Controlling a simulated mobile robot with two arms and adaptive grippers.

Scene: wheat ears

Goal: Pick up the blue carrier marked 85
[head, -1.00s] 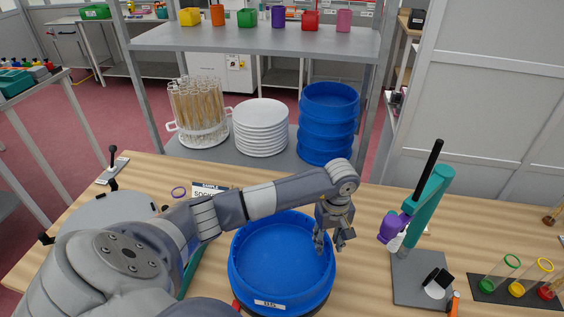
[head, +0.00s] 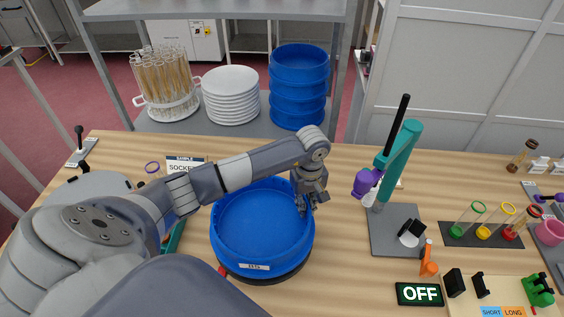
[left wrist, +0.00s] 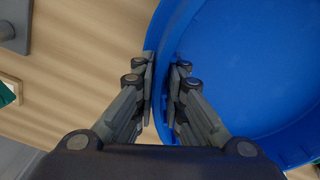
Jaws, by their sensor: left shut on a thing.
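A round blue carrier (head: 255,228) with a low wall stands on the wooden table, on a dark round base. A white label on its front is too small to read surely. My left gripper (head: 308,205) is at the carrier's right rim, pointing down. In the left wrist view, the fingers (left wrist: 161,80) are on either side of the rim of the carrier (left wrist: 245,70), shut on its wall. The carrier looks level and seems to rest on its base. My right gripper is not in view.
A stack of blue carriers (head: 298,88), white plates (head: 231,95) and a rack of tubes (head: 166,85) stand on the shelf behind. A teal stand (head: 398,165) is to the right. Some bare table lies between carrier and stand.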

